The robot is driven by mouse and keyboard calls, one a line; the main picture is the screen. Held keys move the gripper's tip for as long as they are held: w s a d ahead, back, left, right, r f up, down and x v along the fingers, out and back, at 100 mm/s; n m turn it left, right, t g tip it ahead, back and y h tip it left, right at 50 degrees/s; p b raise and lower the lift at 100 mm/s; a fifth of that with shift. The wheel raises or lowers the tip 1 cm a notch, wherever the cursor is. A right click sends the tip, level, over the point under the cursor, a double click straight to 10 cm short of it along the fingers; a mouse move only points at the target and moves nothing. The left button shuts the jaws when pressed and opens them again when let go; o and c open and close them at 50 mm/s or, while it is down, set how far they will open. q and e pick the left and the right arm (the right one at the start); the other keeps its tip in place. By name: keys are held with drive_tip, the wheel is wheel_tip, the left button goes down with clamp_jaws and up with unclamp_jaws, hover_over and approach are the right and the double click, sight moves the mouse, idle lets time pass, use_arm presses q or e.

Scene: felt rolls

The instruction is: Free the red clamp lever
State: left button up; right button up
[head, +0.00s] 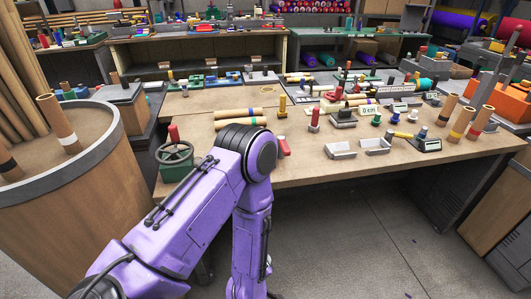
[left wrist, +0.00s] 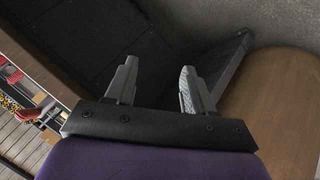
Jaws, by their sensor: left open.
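Several red parts stand on the wooden workbench (head: 350,170), and I cannot tell for sure which one is the clamp lever. A red upright handle (head: 174,134) stands by a green handwheel device (head: 177,160) at the bench's left front corner. A small red piece (head: 283,147) lies just right of my purple left arm, partly hidden by it. My left gripper (left wrist: 157,72) shows in the left wrist view with its two grey fingers apart and nothing between them. It is below the bench top, outside the head view. My right gripper is not in view.
A large round wooden drum (head: 75,170) with cardboard tubes stands at the left. Cardboard rolls, small clamps and blocks crowd the bench's middle and right. Open grey floor (head: 360,245) lies in front. The left wrist view shows a brown rounded surface (left wrist: 275,110) close to the fingers.

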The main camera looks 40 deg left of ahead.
use_arm(q)
drive_tip(key=w+r+n+t+y+b, duration=0.1)
drive_tip(key=w+n+t+y+b, duration=0.2)
drive_tip(key=w+n, duration=0.7)
drive_tip(key=n+y+b, duration=0.7)
drive_tip(key=n, duration=1.4)
approach(286, 146)
drive_tip(key=shift+w+a+f+t, duration=0.1)
drive_tip(key=shift+a+f+t, duration=0.2)
drive_tip(key=shift+a, duration=0.45)
drive_tip(key=shift+m+h, duration=0.3)
drive_tip(key=x, duration=0.8)
drive_tip(key=shift+f+p, duration=0.1)
drive_tip(key=shift+p, duration=0.3)
drive_tip(key=shift+w+a, duration=0.2)
drive_tip(key=shift+w, duration=0.1)
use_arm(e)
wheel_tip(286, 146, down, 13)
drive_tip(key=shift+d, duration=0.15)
